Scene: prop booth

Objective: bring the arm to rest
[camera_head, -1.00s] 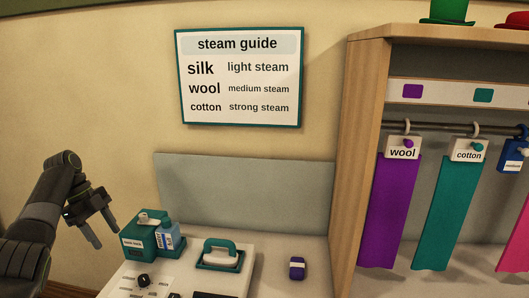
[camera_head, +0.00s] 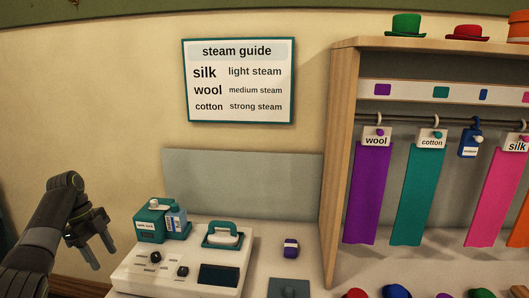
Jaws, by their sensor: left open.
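My left gripper (camera_head: 92,252) is at the lower left, in front of the wall. Its two fingers are apart, pointing down and to the right, with nothing between them. It is left of the white steam console (camera_head: 140,278) and touches nothing that I can see. My left arm comes in from the bottom left corner. My right gripper does not show.
The console carries a teal box (camera_head: 150,226), a blue bottle (camera_head: 176,221) and a teal-handled iron (camera_head: 222,236). A small purple-blue block (camera_head: 291,248) is to its right. A wooden rack (camera_head: 339,170) with hanging cloths stands at the right. A steam guide (camera_head: 239,80) hangs above.

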